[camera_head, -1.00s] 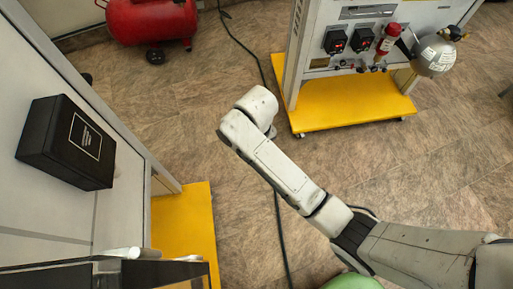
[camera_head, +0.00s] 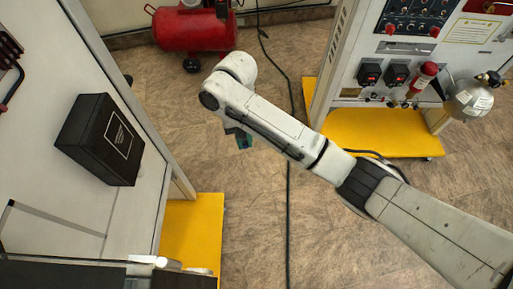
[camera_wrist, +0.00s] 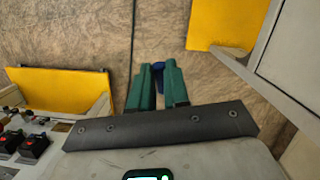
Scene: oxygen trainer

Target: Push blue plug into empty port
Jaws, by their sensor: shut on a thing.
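My gripper (camera_wrist: 158,82) shows in the wrist view as two green fingers shut on the blue plug (camera_wrist: 158,66). Only a small dark blue part of the plug shows at the fingertips, over the open floor. In the head view a bit of my green gripper (camera_head: 243,139) hangs below the arm's end, and the plug cannot be made out. A grey panel (camera_head: 385,50) with switches and fittings stands at the upper right, apart from my gripper. I cannot tell which opening is the empty port.
A white bench (camera_head: 40,190) with a black case (camera_head: 100,138) stands at the left. A red compressor (camera_head: 193,28) is at the back. A silver tank (camera_head: 470,98) hangs beside the panel, above a yellow base (camera_head: 380,133). A dark cable (camera_head: 288,200) crosses the clear floor.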

